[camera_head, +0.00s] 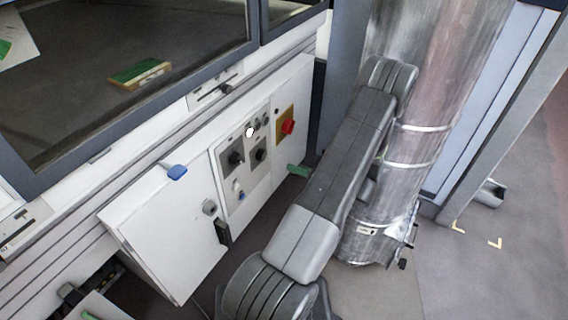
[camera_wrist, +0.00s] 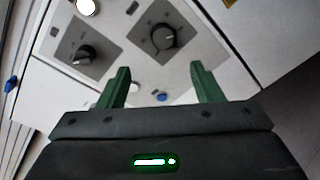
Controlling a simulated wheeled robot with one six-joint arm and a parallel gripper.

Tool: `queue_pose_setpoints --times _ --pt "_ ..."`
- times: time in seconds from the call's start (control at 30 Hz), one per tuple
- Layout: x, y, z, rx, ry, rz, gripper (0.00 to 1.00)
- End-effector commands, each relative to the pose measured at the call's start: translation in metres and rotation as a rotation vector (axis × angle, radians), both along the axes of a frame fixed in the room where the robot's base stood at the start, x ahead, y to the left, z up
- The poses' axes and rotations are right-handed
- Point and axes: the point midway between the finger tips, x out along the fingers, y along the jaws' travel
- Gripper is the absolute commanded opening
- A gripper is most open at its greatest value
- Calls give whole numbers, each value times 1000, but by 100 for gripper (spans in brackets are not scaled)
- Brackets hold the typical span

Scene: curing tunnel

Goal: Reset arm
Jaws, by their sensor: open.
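My gripper (camera_wrist: 161,78) shows in the wrist view with its two green fingers spread apart and nothing between them. The fingers point at a white control cabinet with grey switch plates. A black rotary knob (camera_wrist: 163,36) is beyond the gap between the fingertips, and another knob (camera_wrist: 83,55) is to the left. A blue button (camera_wrist: 162,97) shows between the fingers. In the head view my grey arm is folded in front of the metal duct and hides most of the gripper. A small green piece beside the arm may be a fingertip.
The white cabinet (camera_head: 185,235) carries a red switch (camera_head: 288,127) on a yellow plate. A shiny metal duct (camera_head: 425,110) stands close behind my arm. Behind the window lies a green-topped block (camera_head: 140,74). Open floor (camera_head: 500,280) is at the lower right.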

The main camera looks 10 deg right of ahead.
Motion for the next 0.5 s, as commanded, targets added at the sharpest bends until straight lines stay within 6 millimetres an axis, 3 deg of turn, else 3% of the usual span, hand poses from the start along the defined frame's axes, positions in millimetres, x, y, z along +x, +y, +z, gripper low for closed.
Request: queue_pose_setpoints --times 0.17,0.5 --pt "-7 -9 1 -1 1 0 60" --pt "-4 -6 -1 -5 5 0 60"
